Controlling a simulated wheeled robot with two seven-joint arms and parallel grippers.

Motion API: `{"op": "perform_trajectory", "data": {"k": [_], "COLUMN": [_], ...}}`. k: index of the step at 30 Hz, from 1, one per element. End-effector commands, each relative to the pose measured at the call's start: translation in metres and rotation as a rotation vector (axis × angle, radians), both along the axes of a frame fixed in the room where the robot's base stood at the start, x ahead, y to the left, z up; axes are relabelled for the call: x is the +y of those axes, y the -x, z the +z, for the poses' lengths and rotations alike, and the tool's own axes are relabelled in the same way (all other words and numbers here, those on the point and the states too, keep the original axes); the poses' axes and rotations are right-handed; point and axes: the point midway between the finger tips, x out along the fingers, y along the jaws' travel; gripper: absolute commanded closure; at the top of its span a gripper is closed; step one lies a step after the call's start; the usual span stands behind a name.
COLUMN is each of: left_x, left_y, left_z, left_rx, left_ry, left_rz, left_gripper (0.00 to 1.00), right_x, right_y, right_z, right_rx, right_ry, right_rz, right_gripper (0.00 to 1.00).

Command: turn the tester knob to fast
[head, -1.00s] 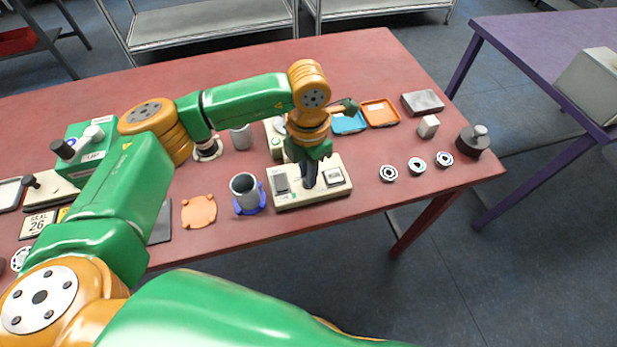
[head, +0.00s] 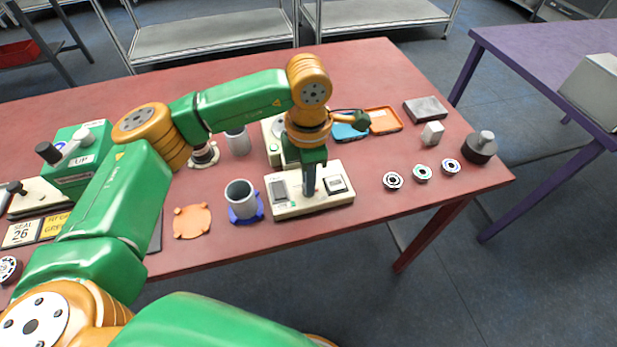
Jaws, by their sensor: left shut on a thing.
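The tester (head: 318,207) is a cream box near the table's front edge, with a grey panel (head: 279,191) on its left and a dark-framed white window (head: 336,184) on its right. My left gripper (head: 309,192) points straight down onto the middle of the tester. Its fingers are shut on the tester knob, which they hide. The knob's setting and any fast mark cannot be read. My right gripper is not in view.
A grey cup (head: 240,198) in a blue holder stands just left of the tester, beside an orange coaster (head: 192,221). Blue and orange trays (head: 384,121) lie behind. Several small round parts (head: 422,173) and a dark weight (head: 480,148) lie right.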

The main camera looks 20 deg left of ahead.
Motion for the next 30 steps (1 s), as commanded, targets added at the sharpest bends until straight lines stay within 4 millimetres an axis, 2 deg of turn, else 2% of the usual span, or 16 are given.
{"op": "perform_trajectory", "data": {"k": [7, 8, 10, 11, 20, 30], "left_x": [0.000, 0.000, 0.000, 0.000, 0.000, 0.000], "left_y": [-0.001, -0.001, -0.001, -0.001, -0.001, -0.001], "left_z": [0.002, 0.002, 0.002, 0.002, 0.003, 0.065], "left_rx": [-0.006, -0.006, -0.006, -0.005, -0.003, -0.006], "left_ry": [0.002, 0.002, 0.001, 0.002, 0.001, 0.001], "left_rz": [0.000, 0.000, 0.000, 0.000, 0.001, 0.001], "left_gripper": [1.00, 0.77, 0.58, 0.55, 0.55, 0.55], "right_x": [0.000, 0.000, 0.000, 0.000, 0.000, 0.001], "right_y": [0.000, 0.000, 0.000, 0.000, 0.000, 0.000], "right_z": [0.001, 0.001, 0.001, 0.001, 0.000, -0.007], "right_rx": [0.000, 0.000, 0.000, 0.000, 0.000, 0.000], "right_ry": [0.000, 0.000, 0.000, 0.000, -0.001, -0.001], "right_rz": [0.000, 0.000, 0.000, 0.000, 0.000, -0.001], "right_gripper": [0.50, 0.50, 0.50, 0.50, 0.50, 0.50]}}
